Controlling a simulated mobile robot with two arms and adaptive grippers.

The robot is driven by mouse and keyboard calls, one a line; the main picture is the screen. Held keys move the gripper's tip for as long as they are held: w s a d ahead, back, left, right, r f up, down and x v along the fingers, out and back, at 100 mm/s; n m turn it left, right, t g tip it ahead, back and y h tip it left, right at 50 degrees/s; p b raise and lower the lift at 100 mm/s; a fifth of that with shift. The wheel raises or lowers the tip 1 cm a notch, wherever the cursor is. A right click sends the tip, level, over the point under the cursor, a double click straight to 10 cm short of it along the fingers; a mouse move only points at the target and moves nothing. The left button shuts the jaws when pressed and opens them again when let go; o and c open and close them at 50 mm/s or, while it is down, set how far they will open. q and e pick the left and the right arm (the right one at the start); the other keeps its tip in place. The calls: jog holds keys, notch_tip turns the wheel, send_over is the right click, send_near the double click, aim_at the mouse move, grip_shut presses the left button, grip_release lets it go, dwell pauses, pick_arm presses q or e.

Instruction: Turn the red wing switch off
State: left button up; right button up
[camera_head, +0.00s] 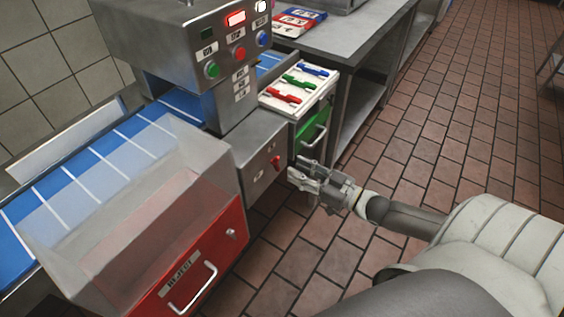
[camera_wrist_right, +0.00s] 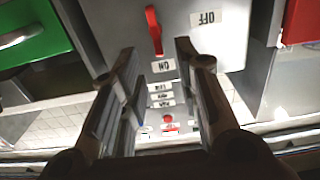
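The red wing switch (camera_wrist_right: 154,30) is on the grey front panel of the machine. It also shows in the head view (camera_head: 276,162), small and right of the red drawer. In the wrist view its lower end points toward the ON label (camera_wrist_right: 163,66). The OFF label (camera_wrist_right: 207,18) is to its right. My right gripper (camera_head: 299,170) is just right of the switch in the head view. In the wrist view my right gripper (camera_wrist_right: 155,48) is open, with one finger on each side of the switch's lower end. I cannot tell whether they touch. My left gripper is out of view.
A red REJECT drawer (camera_head: 205,262) is left of the panel, and a green drawer (camera_head: 311,131) is right of it. Buttons and indicators sit on the machine's upper box (camera_head: 180,40). A blue conveyor (camera_head: 105,165) runs left. Tiled floor on the right is clear.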

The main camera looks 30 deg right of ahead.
aim_at(280, 161)
jog(key=x, duration=0.4)
jog(key=shift+w, duration=0.15)
jog(key=shift+x, duration=0.85)
jog(key=shift+w, duration=0.1)
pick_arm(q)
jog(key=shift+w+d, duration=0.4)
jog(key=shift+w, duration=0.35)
pick_arm(e)
grip_shut()
